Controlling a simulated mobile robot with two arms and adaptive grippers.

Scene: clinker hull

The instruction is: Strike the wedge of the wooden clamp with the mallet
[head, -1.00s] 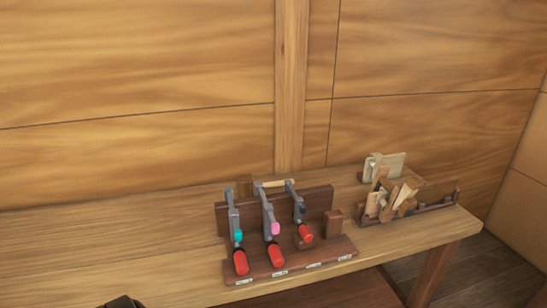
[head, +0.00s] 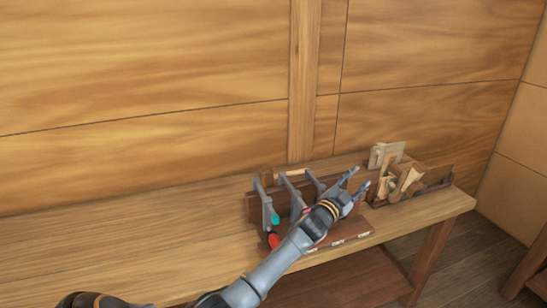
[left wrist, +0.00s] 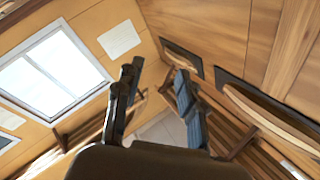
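Pale and brown wooden clamp pieces (head: 398,182) stand in a dark rack at the right end of the bench; which piece is the wedge is too small to tell. My left gripper (head: 358,181) is open and empty, in front of the bench's clamp rack and just left of the wooden clamp in the picture. In the left wrist view its two fingers (left wrist: 155,100) are apart with nothing between them. My right gripper is not in view.
Metal clamps (head: 268,203) with red handles stand in a brown rack (head: 350,235), partly hidden by my left arm. The bench top (head: 130,235) is clear on the left. A plank wall stands behind. The left wrist view shows a window (left wrist: 52,75).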

